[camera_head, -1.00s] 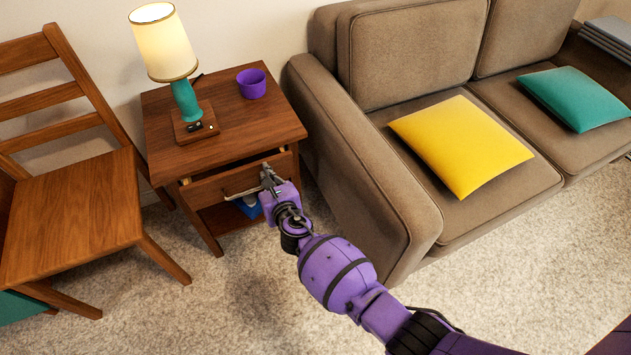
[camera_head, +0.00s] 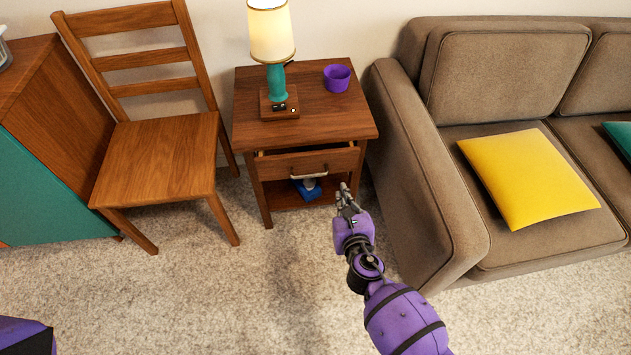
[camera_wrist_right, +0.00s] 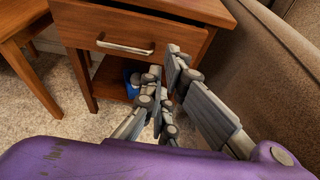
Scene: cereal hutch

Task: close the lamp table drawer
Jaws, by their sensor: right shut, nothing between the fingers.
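The wooden lamp table (camera_head: 340,118) stands between a chair and a sofa. Its drawer (camera_head: 330,160) sits slightly out, with a narrow gap showing under the tabletop. The drawer has a pale bar handle (camera_head: 309,175), which also shows in the right wrist view (camera_wrist_right: 125,47). My right gripper (camera_head: 345,190) is shut and empty, in front of and to the right of the handle, apart from it in the head view. In the right wrist view its fingers (camera_wrist_right: 163,68) cover part of the space below the drawer front. My left gripper is not in view.
A lamp (camera_head: 271,35) and a purple bowl (camera_head: 337,78) stand on the tabletop. A blue box (camera_head: 307,189) lies on the lower shelf. The chair (camera_head: 160,150) is on the left, the sofa (camera_head: 425,185) close on the right. Carpet in front is clear.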

